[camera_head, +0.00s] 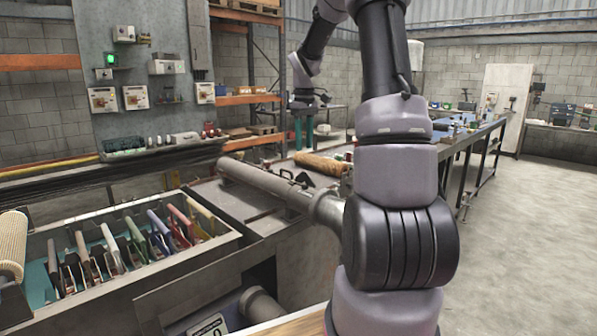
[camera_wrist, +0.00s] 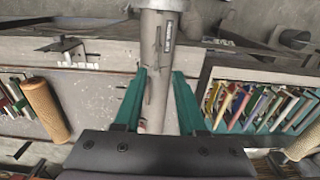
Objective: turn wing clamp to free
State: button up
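A long grey metal tube (camera_head: 262,182) lies across the bench in the head view. A small dark handle-like part (camera_head: 291,178) sits at the tube's side; it may be the wing clamp, but it is too small to be sure. My gripper (camera_head: 304,147) hangs with its teal fingers pointing down, behind the tube in the head view. In the wrist view my gripper (camera_wrist: 160,72) is open and empty, with the tube (camera_wrist: 156,85) showing between the fingers, apparently beyond them. A metal bracket (camera_wrist: 68,48) shows at upper left there; I cannot tell whether it is the clamp.
A bin with several coloured-handled tools (camera_head: 130,250) stands at front left. A tan mesh roll (camera_head: 320,164) lies past the tube, and another mesh roll (camera_head: 12,245) is at the left edge. A long worktable (camera_head: 470,135) stands at right, with open floor beside it.

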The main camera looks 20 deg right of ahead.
aim_at(304, 174)
jog(key=shift+w+d+f, duration=0.3)
jog(key=shift+w+f, duration=0.1)
jog(key=shift+f, duration=0.25)
notch_tip(304, 174, down, 10)
jog(key=shift+c, duration=0.3)
grip_shut()
